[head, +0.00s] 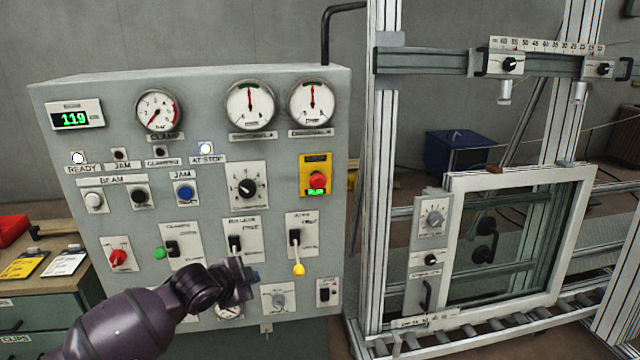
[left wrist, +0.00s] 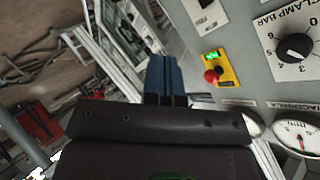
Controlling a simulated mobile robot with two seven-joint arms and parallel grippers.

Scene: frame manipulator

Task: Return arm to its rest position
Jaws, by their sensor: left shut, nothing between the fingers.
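My left arm comes in from the bottom left of the head view. Its gripper (head: 256,276) is in front of the lower part of the grey control panel (head: 205,215), left of the yellow-tipped lever (head: 298,268). In the left wrist view, the blue fingers (left wrist: 164,78) are together and hold nothing. Whether the gripper touches the panel cannot be told. My right gripper is not in view.
The panel carries gauges, switches and a red button on a yellow plate (head: 316,176). An aluminium frame with a white-bordered window (head: 574,235) and rollers stands at right. A bench (head: 40,262) with cards and a red box (head: 12,229) is at left.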

